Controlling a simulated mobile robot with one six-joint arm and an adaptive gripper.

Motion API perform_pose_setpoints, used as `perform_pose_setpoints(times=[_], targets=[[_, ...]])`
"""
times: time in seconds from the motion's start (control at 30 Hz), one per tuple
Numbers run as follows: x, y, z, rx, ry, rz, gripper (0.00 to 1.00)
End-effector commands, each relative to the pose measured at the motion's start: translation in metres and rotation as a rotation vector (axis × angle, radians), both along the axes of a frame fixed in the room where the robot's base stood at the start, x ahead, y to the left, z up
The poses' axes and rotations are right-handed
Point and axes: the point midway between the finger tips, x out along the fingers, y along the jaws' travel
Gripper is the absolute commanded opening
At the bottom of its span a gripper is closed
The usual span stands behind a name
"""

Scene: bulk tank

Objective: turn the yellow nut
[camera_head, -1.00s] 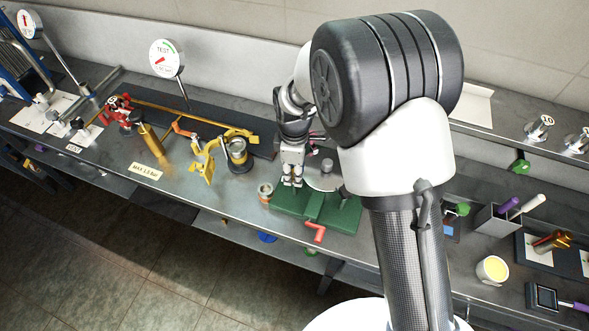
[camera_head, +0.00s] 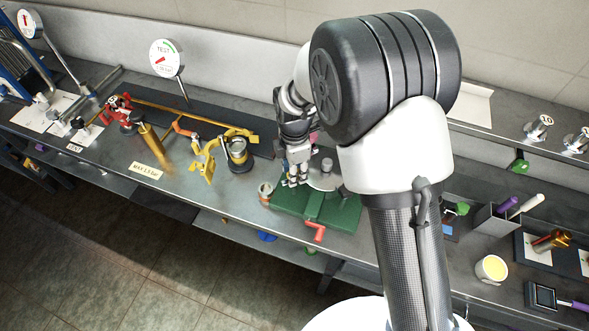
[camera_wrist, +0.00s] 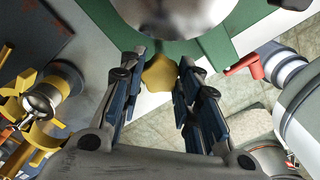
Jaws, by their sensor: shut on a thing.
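The yellow nut (camera_wrist: 160,72) shows in the wrist view between my fingertips, at the edge of a silver round part. My gripper (camera_wrist: 161,78) is shut on it, one finger on each side. In the head view my gripper (camera_head: 297,182) points down at the left part of the green fixture (camera_head: 335,215). The nut is hidden there behind the fingers.
A red handle (camera_head: 317,231) sticks out at the fixture's front. A small cup (camera_head: 265,192) stands at its left. A yellow clamp with a metal cylinder (camera_head: 238,152) is further left.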

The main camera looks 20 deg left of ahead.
Motion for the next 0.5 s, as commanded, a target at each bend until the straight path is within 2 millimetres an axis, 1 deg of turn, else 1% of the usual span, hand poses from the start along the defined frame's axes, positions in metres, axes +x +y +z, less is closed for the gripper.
perform_pose_setpoints(times=[0.3,0.33,0.5], targets=[[-0.0002,0.0,-0.0003,-0.001,0.001,0.0,0.07],[-0.0002,0.0,-0.0003,-0.001,0.001,0.0,0.32],[-0.0002,0.0,-0.0002,-0.001,0.001,0.0,0.43]])
